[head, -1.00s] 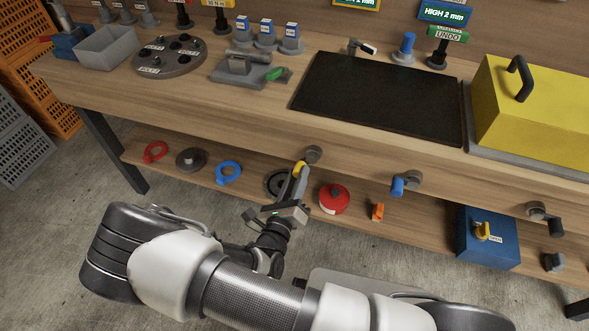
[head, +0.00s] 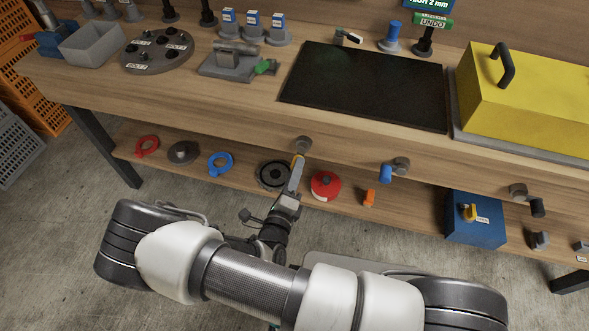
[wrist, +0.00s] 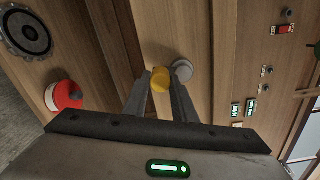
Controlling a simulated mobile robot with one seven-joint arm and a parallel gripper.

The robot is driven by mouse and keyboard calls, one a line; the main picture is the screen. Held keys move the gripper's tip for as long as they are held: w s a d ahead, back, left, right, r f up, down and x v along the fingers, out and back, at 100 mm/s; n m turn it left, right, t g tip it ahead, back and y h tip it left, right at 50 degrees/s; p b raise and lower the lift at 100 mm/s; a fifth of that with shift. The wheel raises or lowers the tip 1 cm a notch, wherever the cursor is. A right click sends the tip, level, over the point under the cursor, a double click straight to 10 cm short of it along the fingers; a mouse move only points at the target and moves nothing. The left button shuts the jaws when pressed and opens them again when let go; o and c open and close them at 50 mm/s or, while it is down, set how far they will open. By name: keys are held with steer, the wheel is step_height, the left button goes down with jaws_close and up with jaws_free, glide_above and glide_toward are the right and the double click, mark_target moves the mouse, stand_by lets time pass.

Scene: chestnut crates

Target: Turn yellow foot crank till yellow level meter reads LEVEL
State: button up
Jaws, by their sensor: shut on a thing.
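The yellow foot crank's grip (head: 297,159) is at the bench's front edge, just below its grey hub (head: 303,143). In the wrist view the yellow grip (wrist: 161,78) sits between my fingertips, with the grey hub (wrist: 181,70) beside it. My gripper (head: 296,167) is shut on the yellow grip, which its fingers partly hide. The gripper (wrist: 160,88) also shows in the wrist view. The yellow level meter cannot be read in the present views. A blue meter (head: 429,4), cut by the top edge, reads HIGH 2 mm.
A blue crank (head: 386,173) and a dark crank (head: 537,207) stick out from the bench front at right. The shelf below holds a red round object (head: 326,186), a black disc (head: 274,176) and a blue box (head: 475,219). The floor in front is clear.

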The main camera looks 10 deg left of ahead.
steer(key=shift+r, duration=0.1)
steer(key=o, duration=1)
steer(key=shift+w, duration=0.1)
steer(key=shift+o, duration=0.2)
steer(key=s+a, duration=0.1)
steer(key=s, duration=1.6)
steer(key=shift+s+r+p, duration=0.15)
steer(key=shift+s+p, duration=0.1)
steer(key=shift+p, duration=0.2)
steer(key=shift+a, duration=0.1)
